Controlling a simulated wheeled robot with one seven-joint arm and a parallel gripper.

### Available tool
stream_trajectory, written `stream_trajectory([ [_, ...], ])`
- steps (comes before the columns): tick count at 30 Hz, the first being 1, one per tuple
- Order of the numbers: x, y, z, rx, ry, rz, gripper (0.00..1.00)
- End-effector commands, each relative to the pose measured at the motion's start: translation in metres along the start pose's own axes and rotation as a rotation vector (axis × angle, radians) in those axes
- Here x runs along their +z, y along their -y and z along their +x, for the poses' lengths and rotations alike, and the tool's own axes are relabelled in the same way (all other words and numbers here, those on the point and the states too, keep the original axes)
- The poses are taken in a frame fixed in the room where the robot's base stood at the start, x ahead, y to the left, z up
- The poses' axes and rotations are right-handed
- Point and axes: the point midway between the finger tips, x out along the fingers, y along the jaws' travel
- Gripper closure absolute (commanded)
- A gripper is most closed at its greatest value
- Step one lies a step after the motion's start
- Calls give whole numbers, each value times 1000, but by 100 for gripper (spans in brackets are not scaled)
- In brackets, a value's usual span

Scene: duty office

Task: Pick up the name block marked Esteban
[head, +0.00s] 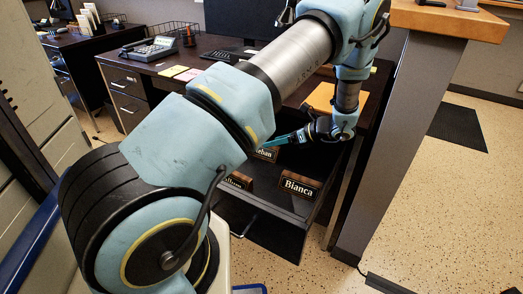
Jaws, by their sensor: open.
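The name block whose visible letters end in "ban" (264,155) stands toward the back of the open drawer (268,210). Its upper left part is hidden behind my arm and the teal fingers. It fits the name Esteban, but the full name cannot be read. My gripper (271,144) is open, with its fingertips pointing left, at or just above this block in the picture. Whether they touch it cannot be told. A block marked Bianca (300,185) stands nearer the front right. Another block (238,181), its name partly hidden by my arm, stands at the front left.
The dark desk (185,53) bears a telephone (151,48), sticky notes (180,72) and a keyboard (229,56). An orange-yellow item (322,98) lies near the gripper. A grey partition (395,140) with a wooden top rises right of the drawer. Speckled floor is open farther right.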

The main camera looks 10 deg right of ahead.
Motion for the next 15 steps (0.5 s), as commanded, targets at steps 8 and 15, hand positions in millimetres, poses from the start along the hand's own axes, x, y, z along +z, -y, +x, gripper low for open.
stream_trajectory([
  [8, -12, 15, 10, -25, 61, 68, 21],
  [15, -11, 15, 30, -25, 58, 66, 21],
])
